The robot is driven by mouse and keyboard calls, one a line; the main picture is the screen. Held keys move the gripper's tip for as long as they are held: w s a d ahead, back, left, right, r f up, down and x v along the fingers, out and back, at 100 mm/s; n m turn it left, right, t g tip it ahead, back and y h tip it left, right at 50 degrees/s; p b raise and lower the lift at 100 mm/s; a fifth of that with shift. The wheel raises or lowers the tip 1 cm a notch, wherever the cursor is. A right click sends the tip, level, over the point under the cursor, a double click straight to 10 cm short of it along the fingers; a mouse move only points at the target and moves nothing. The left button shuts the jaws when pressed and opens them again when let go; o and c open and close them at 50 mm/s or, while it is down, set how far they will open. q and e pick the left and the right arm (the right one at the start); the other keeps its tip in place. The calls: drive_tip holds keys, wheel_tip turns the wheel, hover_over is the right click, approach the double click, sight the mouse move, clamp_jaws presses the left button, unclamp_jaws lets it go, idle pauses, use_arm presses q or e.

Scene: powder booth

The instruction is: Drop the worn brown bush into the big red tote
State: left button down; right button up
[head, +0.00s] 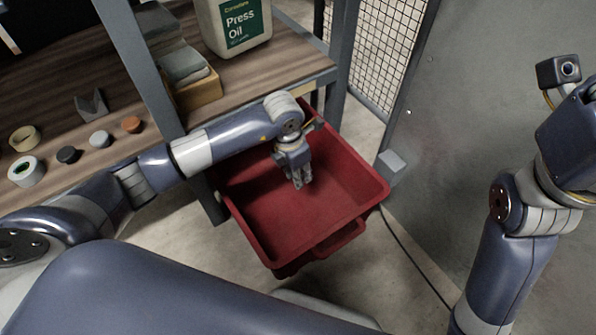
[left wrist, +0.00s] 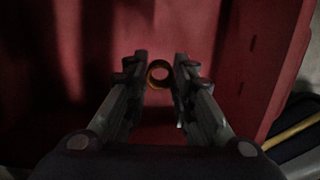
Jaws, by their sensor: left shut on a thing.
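The big red tote (head: 345,205) sits on the floor in the middle of the head view, its inside open upward. Its red floor and walls (left wrist: 240,40) fill most of the left wrist view. My left gripper (head: 301,184) points down over the tote's inside. The bush is hidden or too small to make out in the head view. My right gripper is outside the picture; only parts of that arm show.
A wooden shelf (head: 60,100) at left holds several small round parts, tape-like rolls (head: 26,172) and a grey V-block (head: 91,106). A Press Oil jug (head: 234,25) stands at the back. A grey shelf post (head: 140,65) is close to my left arm.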

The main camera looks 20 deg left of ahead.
use_arm(q)
drive_tip(key=c, duration=1.3)
unclamp_jaws()
drive_tip(key=shift+r, duration=0.15)
drive_tip(key=r, duration=0.4)
drive_tip(key=s+r, duration=0.1)
drive_tip(key=r, duration=0.2)
drive_tip(key=a+r, duration=0.1)
drive_tip(key=r, duration=0.3)
drive_tip(key=shift+s+r, duration=0.2)
drive_tip(key=shift+r, duration=0.15)
